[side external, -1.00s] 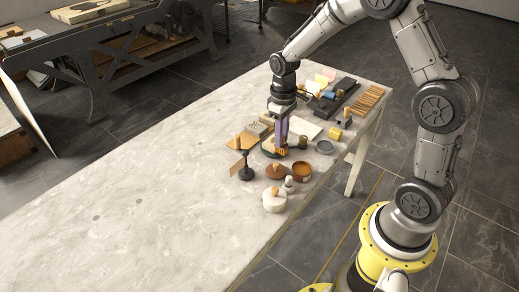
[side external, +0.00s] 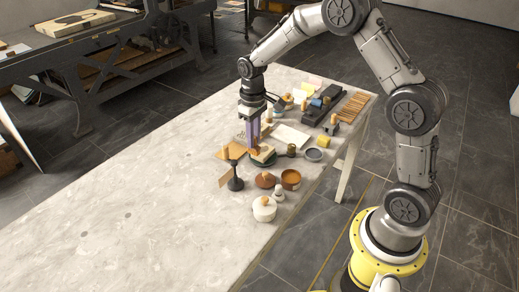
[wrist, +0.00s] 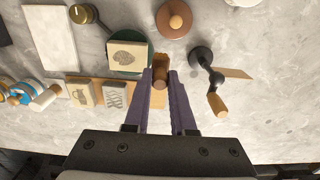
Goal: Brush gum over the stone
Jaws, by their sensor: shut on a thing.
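The stone (wrist: 126,56) is a pale block with a dark leaf-like drawing on top. It sits on a round green turntable (wrist: 143,70), and the stone also shows in the side view (side external: 264,154). My gripper (wrist: 161,80) has purple fingers pointing down, shut on a short brown wooden piece that looks like the brush (wrist: 160,72). Its bristles cannot be made out. The held piece is just beside the stone's edge, and I cannot tell whether it touches. In the side view my gripper (side external: 252,145) is low over the table, left of the stone.
A brown lidded pot (side external: 265,180), a brown open bowl (side external: 290,179) and a white lidded jar (side external: 264,209) stand in front. Two small blocks (wrist: 80,93) (wrist: 115,97) lie on a wooden board. The table's left is clear.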

